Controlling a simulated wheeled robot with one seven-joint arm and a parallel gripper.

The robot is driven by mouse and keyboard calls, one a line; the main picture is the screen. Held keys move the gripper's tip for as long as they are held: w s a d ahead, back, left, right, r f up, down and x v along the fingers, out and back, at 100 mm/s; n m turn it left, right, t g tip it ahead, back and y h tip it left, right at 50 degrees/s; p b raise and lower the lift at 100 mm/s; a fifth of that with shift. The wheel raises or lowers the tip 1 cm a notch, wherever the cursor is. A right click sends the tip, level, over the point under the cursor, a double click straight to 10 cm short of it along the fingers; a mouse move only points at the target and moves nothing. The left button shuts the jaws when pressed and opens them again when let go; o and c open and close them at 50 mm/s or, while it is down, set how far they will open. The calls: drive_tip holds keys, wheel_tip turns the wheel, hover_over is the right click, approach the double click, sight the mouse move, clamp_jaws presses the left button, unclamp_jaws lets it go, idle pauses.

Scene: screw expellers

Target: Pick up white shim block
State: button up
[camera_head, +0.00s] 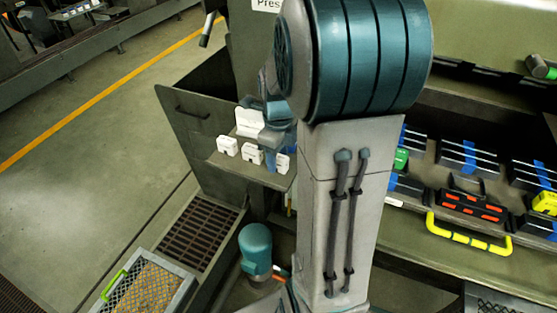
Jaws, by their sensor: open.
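Several white blocks are on a small shelf left of my arm. A larger white block (249,122) stands at the back of the shelf. Smaller white blocks stand along its front, one at the left (227,146), one in the middle (252,154) and one at the right (282,163). I cannot tell which one is the shim block. My gripper (274,141) shows only in part, blue-grey, just above the right part of the shelf. It is open, and no block is seen held. Its fingertips are mostly hidden, and contact with the blocks is unclear.
My upright arm blocks the middle of the view. A floor grate (200,232) and mesh-covered tray (150,288) lie lower left. Open floor lies far left.

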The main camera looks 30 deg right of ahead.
sight(278, 156)
drive_tip(key=shift+f, duration=0.8)
clamp_jaws()
drive_tip(key=shift+r, duration=0.15)
wheel_tip(278, 156, up, 18)
